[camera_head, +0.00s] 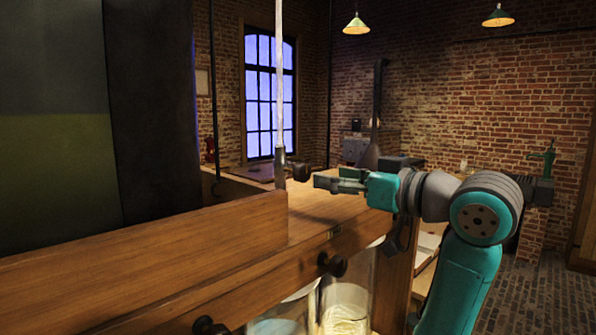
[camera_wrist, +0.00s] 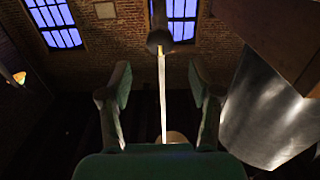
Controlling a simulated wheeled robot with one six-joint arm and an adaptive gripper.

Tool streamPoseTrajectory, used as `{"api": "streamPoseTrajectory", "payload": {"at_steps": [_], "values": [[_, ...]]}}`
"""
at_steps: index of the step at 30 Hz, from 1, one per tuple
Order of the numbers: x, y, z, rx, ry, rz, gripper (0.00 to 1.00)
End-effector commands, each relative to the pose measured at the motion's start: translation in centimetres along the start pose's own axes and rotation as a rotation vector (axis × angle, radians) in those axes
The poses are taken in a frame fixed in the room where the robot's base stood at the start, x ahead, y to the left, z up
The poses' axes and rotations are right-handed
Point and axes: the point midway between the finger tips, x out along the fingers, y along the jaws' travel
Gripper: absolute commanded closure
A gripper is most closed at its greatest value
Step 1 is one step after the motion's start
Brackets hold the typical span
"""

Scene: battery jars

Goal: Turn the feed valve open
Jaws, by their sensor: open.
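A dark round knob (camera_head: 301,172) sits beside the grey metal lower end of a pale upright pipe (camera_head: 280,90) above the wooden bench; it looks like the feed valve's handle. My gripper (camera_head: 325,183) points left at this knob, with its fingertips just short of it. In the wrist view my gripper (camera_wrist: 160,95) is open, with its two fingers apart. A dark round knob (camera_wrist: 158,40) shows ahead of them, with a pale narrow strip running from it down between the fingers. No contact shows. The valve's body is not clearly visible.
The wooden bench (camera_head: 150,245) has more dark knobs (camera_head: 333,264) on its front. Glass jars (camera_head: 346,305) stand below the rail. A large dark panel (camera_head: 60,120) rises at left. A shiny metal sheet (camera_wrist: 265,115) stands right of the fingers in the wrist view.

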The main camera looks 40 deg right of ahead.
Motion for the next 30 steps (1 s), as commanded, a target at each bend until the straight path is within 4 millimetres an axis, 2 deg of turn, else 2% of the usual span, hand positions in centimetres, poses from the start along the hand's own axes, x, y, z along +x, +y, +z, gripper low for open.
{"api": "streamPoseTrajectory", "payload": {"at_steps": [6,13,19,27,28,30], "values": [[4.1,-0.1,0.1,0.003,-0.002,-0.005,0.37],[7.3,-0.1,0.0,0.001,-0.001,-0.003,0.37],[8.4,-0.1,0.0,0.001,0.001,-0.001,0.37],[8.6,0.0,0.0,0.0,0.001,0.0,0.37],[8.6,0.0,0.0,0.0,0.001,0.0,0.42],[8.6,0.0,0.0,0.0,0.001,0.0,0.59]]}}
